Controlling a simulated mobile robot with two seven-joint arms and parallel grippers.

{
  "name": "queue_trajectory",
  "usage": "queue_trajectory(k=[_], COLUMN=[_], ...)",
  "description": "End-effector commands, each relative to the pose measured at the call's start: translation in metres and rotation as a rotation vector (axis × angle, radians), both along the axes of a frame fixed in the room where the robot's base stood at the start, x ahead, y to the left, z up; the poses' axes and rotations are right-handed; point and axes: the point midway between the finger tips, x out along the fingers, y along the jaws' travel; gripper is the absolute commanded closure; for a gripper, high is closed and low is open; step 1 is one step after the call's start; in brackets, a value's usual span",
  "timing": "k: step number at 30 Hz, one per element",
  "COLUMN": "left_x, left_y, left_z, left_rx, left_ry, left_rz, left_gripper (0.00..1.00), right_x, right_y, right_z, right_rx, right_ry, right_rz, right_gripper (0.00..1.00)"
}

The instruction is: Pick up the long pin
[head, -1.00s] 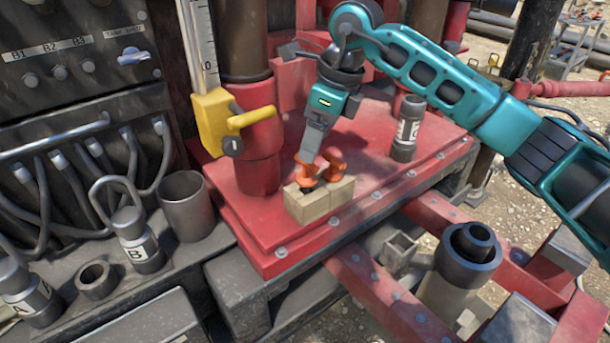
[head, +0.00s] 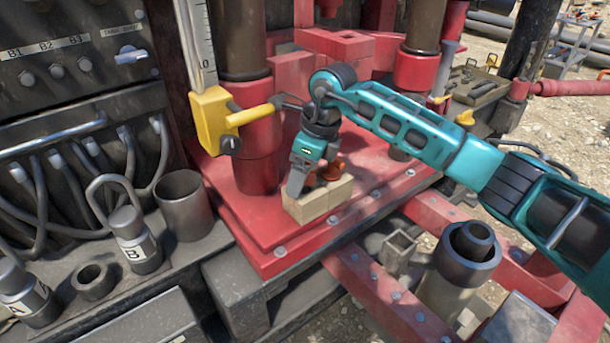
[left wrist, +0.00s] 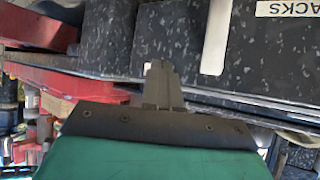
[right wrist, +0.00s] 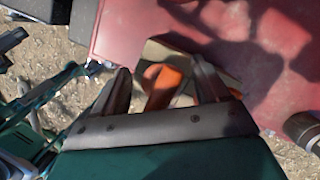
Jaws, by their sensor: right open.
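Orange pins (head: 328,170) stand in a beige block (head: 322,203) on the red deck; which is the long one I cannot tell. My right gripper (head: 293,188) is at the block's left side in the head view and partly hides the pins. In the right wrist view, the open right gripper (right wrist: 165,85) has its fingers apart, with an orange pin (right wrist: 165,85) showing between them above the beige block (right wrist: 170,55). I cannot tell whether they touch it. My left gripper (left wrist: 162,85) shows only in its wrist view, fingers together and empty, near a dark speckled surface.
A yellow handle (head: 235,118) and a red post (head: 256,150) stand just behind and left of the block. A grey cup (head: 184,205) and canister B (head: 135,240) stand on the left ledge. A dark pipe end (head: 470,245) rises at the front right.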

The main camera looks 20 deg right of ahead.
Motion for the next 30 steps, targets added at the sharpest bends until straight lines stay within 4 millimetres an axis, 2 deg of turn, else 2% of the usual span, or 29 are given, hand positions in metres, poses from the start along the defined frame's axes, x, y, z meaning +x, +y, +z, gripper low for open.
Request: queue_trajectory(k=[2, 21, 30], left_x=[0.0001, 0.0004, 0.0006], left_y=[-0.0001, -0.0001, 0.0001], left_z=[0.0002, 0.0004, 0.0007], left_rx=[0.0, 0.0, 0.0], left_ry=[0.0, -0.002, -0.002], left_rz=[0.0, -0.001, -0.001], left_gripper=[1.0, 1.0, 1.0], right_x=[0.0, 0.0, 0.0003], right_y=[-0.0001, -0.0004, -0.0002], right_z=[0.0004, 0.0007, 0.0037], right_rx=[0.0, 0.0, 0.001], right_ry=[0.0, 0.0, -0.002], right_rz=[0.0, -0.001, -0.001], right_gripper=[0.3, 0.9, 0.9])
